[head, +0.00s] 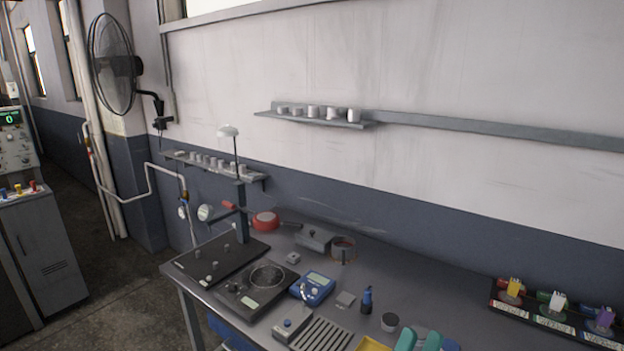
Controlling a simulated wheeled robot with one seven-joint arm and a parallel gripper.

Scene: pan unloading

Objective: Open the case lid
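No part in this head view is clearly a case with a lid. A small grey box-like object (313,238) stands at the back of the workbench (390,283), but I cannot tell whether it is the case or whether it has a lid. My gripper is not in view. The bottom edge of the picture cuts off the front of the bench.
A red pan (265,220), an open round pot (343,250), a blue meter (312,288) and a dark bottle (367,299) stand on the bench. Teal objects (406,339) are at the front edge. A dark rack (548,321) is at right.

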